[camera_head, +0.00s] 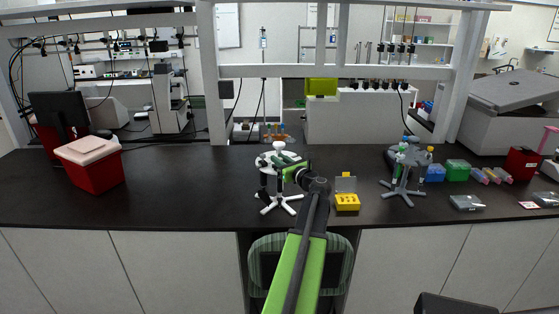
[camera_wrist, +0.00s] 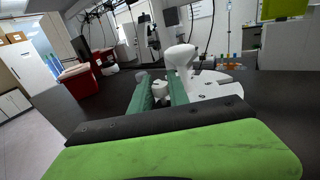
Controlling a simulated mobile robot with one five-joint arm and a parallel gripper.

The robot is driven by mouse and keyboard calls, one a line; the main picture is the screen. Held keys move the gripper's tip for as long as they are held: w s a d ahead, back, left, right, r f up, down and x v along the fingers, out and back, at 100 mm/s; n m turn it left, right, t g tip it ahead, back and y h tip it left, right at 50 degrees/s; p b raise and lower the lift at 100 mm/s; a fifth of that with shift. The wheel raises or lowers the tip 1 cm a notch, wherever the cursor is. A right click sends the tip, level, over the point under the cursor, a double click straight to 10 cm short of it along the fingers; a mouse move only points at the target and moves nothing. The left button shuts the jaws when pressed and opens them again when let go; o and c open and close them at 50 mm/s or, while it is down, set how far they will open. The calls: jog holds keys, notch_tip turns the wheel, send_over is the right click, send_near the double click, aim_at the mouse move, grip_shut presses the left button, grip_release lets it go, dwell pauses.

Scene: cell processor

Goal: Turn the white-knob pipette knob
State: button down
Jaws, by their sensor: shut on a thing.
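The white-knob pipette (camera_head: 279,146) is at the top of a white carousel stand (camera_head: 279,210) on the dark bench. In the wrist view, a small white knob (camera_wrist: 160,89) sits between the two green fingers of my gripper (camera_wrist: 159,77). The gripper is shut on this knob, and the fingers partly hide it. A larger white rounded piece (camera_wrist: 181,56) rises just behind and right of the right finger. In the head view, my gripper (camera_head: 287,174) is at the stand's right side, and my arm hides part of the stand.
A yellow tip box (camera_head: 347,202) stands right of my arm. A grey pipette stand (camera_head: 402,191) is farther right, near blue and green boxes. A red container with a pale lid (camera_head: 93,175) is at left. The bench between it and the white stand is clear.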

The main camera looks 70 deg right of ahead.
jog(key=shift+n+t+y, duration=0.4)
jog(key=shift+n+y, duration=0.1)
jog(key=shift+y, duration=0.4)
jog(key=c, duration=1.2)
grip_release()
jog(key=shift+c, duration=0.2)
jog(key=v, duration=1.7)
jog(key=shift+s+f, duration=0.2)
jog(key=shift+f, duration=0.05)
